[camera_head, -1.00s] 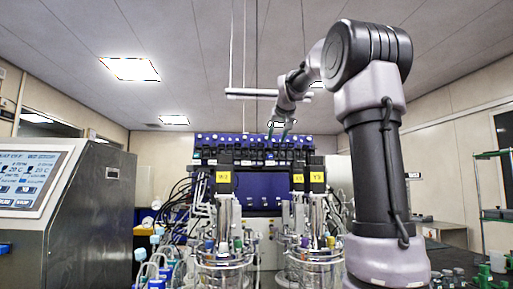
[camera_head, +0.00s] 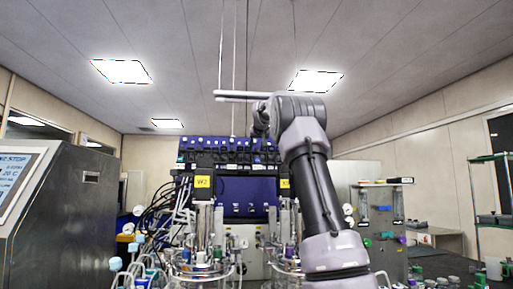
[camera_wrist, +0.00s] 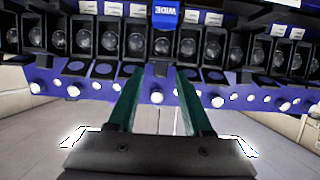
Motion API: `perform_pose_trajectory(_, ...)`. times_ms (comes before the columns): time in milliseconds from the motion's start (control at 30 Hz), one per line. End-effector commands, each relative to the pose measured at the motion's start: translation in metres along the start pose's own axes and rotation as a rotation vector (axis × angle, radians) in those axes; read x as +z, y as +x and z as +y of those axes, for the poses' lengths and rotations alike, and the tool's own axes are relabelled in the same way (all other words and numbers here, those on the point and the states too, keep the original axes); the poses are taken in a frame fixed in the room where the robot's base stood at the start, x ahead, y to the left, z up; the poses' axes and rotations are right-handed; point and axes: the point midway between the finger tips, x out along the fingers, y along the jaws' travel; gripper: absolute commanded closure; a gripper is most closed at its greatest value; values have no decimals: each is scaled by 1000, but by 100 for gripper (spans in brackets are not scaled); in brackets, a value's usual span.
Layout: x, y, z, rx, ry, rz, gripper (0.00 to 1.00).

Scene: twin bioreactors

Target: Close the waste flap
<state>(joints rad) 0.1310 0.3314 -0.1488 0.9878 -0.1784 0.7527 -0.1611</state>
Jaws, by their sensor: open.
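I cannot make out the waste flap in either view. My gripper (camera_wrist: 160,75) shows in the wrist view as two green fingers, spread apart with nothing between them. The fingers point toward a blue panel (camera_wrist: 100,85) with a row of dark pump-like units (camera_wrist: 82,40) above it. I cannot tell whether the fingertips touch it. In the head view my arm reaches forward to the blue rack (camera_head: 220,152) of the bioreactor bench, and its own links hide the gripper.
Glass bioreactor vessels (camera_head: 203,250) with tubing stand in front of the blue rack. A steel console with a screen (camera_head: 70,210) stands at the left. A pale horizontal bar (camera_head: 243,96) hangs above the rack.

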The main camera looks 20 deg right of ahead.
Motion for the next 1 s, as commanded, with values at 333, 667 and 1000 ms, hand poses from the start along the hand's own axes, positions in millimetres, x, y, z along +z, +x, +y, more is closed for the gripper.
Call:
perform_pose_trajectory(333,0,8,0,-1,0,0,50)
perform_pose_trajectory(667,0,7,0,-1,0,0,100)
perform_pose_trajectory(1000,4,6,0,-1,0,63,100)
